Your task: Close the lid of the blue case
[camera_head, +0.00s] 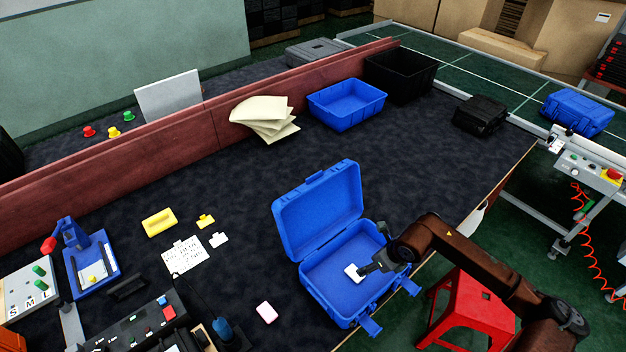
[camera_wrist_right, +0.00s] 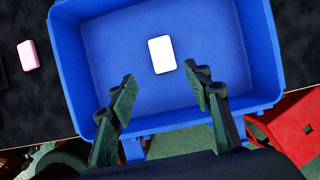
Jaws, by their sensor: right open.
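The blue case (camera_head: 335,290) stands open on the dark table near its front edge. Its lid (camera_head: 318,210) is raised and leans back on the far left side. A small white block (camera_head: 353,272) lies inside on the case floor, and it also shows in the right wrist view (camera_wrist_right: 162,55). My right gripper (camera_head: 366,269) is over the front right part of the case. In the right wrist view its two fingers (camera_wrist_right: 159,80) are spread apart with nothing between them, just short of the white block. My left gripper is not in view.
A pink block (camera_head: 266,312) lies on the table left of the case. A blue bin (camera_head: 347,121), a black bin (camera_head: 428,83) and a black case (camera_head: 480,115) stand farther back. A red stool (camera_head: 468,310) is off the front edge. Bare table lies behind the lid.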

